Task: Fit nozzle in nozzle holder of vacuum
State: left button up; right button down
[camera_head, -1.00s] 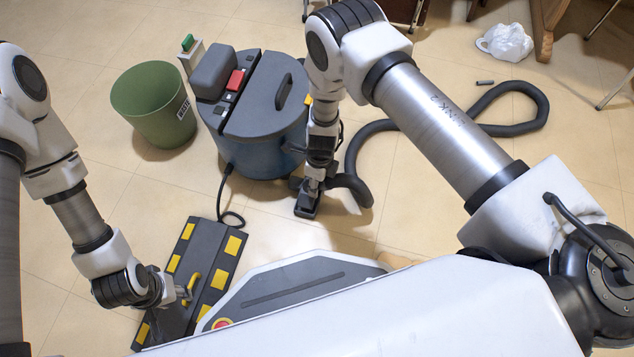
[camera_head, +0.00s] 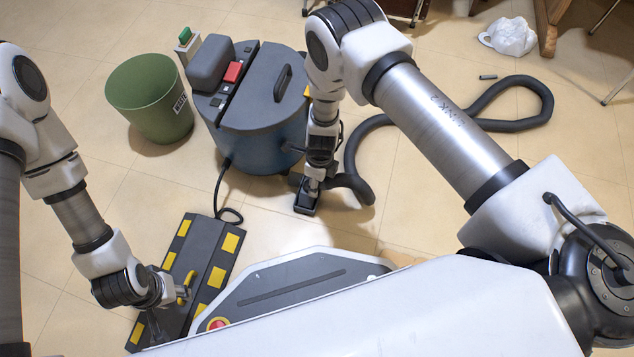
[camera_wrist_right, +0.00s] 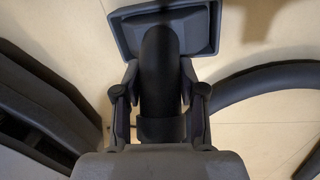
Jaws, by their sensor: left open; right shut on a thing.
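The vacuum (camera_head: 262,140) is a blue drum with a dark grey lid and a red switch, standing at the upper middle of the head view. My right gripper (camera_head: 313,187) is just right of its lower front, shut on the black nozzle. The nozzle (camera_head: 307,201) is low, near the floor; I cannot tell whether it touches. In the right wrist view, my right gripper (camera_wrist_right: 160,88) clasps the nozzle's neck, with the flat nozzle head (camera_wrist_right: 201,22) beyond the fingers. My left gripper (camera_head: 180,291) is open over the ramp. I cannot make out the nozzle holder.
The dark hose (camera_head: 364,150) loops rightward over the floor. A green bin (camera_head: 150,105) stands left of the vacuum. A black-and-yellow ramp (camera_head: 205,238) lies in front, with a cable beside it.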

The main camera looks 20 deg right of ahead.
jog(key=shift+f, duration=0.35)
jog(key=shift+c, duration=0.9)
grip_release()
jog(key=shift+r, duration=0.1)
notch_tip(320, 180, up, 7)
jog(key=p, duration=0.5)
